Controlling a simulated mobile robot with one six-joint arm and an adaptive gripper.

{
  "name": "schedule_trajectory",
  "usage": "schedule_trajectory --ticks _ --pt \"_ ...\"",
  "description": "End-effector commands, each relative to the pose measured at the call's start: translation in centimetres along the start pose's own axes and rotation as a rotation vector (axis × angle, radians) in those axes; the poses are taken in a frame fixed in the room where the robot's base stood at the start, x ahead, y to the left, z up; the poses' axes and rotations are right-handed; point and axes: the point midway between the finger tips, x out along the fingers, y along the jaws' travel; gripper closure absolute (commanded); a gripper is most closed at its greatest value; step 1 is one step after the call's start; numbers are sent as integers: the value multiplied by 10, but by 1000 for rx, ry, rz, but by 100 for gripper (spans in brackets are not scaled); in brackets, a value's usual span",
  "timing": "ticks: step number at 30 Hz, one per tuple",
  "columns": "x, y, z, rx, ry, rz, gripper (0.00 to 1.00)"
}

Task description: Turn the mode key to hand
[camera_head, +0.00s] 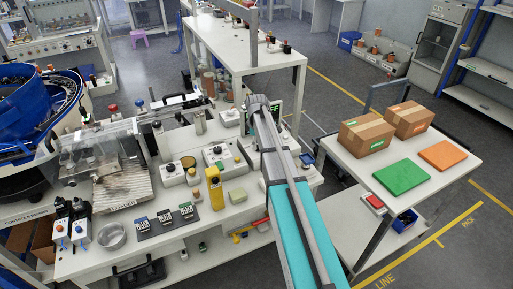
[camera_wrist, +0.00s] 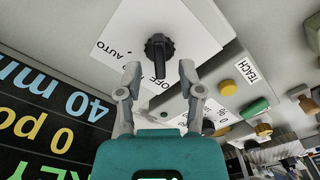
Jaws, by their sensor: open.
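The mode key is a black knob (camera_wrist: 160,47) on a white label plate (camera_wrist: 118,40) in the wrist view. AUTO is printed to its left and OFF just below it. Its bar runs up and down in the picture, with the lower end by OFF. No HAND label is readable. My gripper (camera_wrist: 160,76) is open and empty, its two fingertips below the knob, one to each side, apart from it. In the head view my teal arm hides the key and gripper.
A dark display (camera_wrist: 50,125) with large coloured text lies left of my gripper. Yellow (camera_wrist: 227,87), green (camera_wrist: 254,108) and other buttons stand to the right, near a TEACH label. In the head view, small devices crowd the white bench (camera_head: 240,206) left of my arm.

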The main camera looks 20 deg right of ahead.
Motion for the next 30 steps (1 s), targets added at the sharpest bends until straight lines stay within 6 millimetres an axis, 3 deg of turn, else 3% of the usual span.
schedule_trajectory --ticks 15,23,30 --pt "6 0 0 0 0 0 51" --pt "6 0 0 0 0 0 100" --pt "6 0 0 0 0 0 100"
